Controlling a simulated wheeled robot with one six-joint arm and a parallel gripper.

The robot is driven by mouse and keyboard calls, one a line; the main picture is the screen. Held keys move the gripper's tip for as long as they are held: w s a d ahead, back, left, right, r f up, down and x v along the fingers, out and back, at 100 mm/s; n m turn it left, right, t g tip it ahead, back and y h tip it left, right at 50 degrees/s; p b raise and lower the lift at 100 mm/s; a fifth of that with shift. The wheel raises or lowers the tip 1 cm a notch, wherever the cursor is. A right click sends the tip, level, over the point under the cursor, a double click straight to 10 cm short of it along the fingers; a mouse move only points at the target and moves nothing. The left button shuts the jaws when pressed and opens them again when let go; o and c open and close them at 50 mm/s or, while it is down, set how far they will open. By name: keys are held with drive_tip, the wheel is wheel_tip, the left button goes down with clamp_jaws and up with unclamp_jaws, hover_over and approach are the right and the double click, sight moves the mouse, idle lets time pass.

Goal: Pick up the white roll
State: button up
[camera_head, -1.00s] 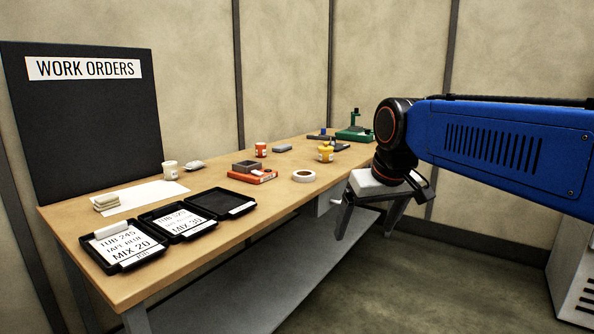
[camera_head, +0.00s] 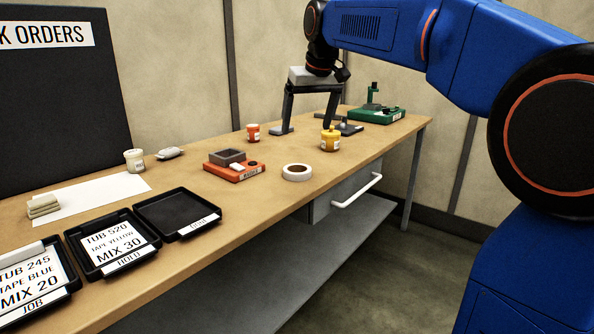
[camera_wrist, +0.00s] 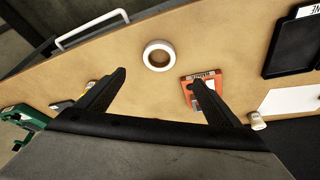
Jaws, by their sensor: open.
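The white roll (camera_head: 297,173) lies flat on the wooden table near its front edge, its hole facing up. In the wrist view the white roll (camera_wrist: 158,48) shows beyond the fingertips, roughly midway between them across the picture. My gripper (camera_head: 309,128) is open and empty, pointing down above the table. It also shows in the wrist view (camera_wrist: 158,78), with its two fingers spread wide. It is apart from the roll, and in the head view it appears above and behind it.
An orange block (camera_head: 236,172) with a grey box lies left of the roll. A yellow pot (camera_head: 330,140) and a red-orange tub (camera_head: 253,132) stand nearby. A green device (camera_head: 376,115) sits at the far end. Black trays (camera_head: 178,213) line the near left. A drawer handle (camera_head: 357,190) juts below the edge.

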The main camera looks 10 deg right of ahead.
approach(299, 165)
drive_tip(key=s+f, duration=0.1)
drive_tip(key=s+a+f, duration=0.1)
drive_tip(key=f, duration=0.1)
drive_tip(key=shift+a, duration=0.2)
drive_tip(key=shift+x, duration=2.6)
drive_tip(key=shift+w, duration=0.1)
drive_tip(key=c, duration=1.1)
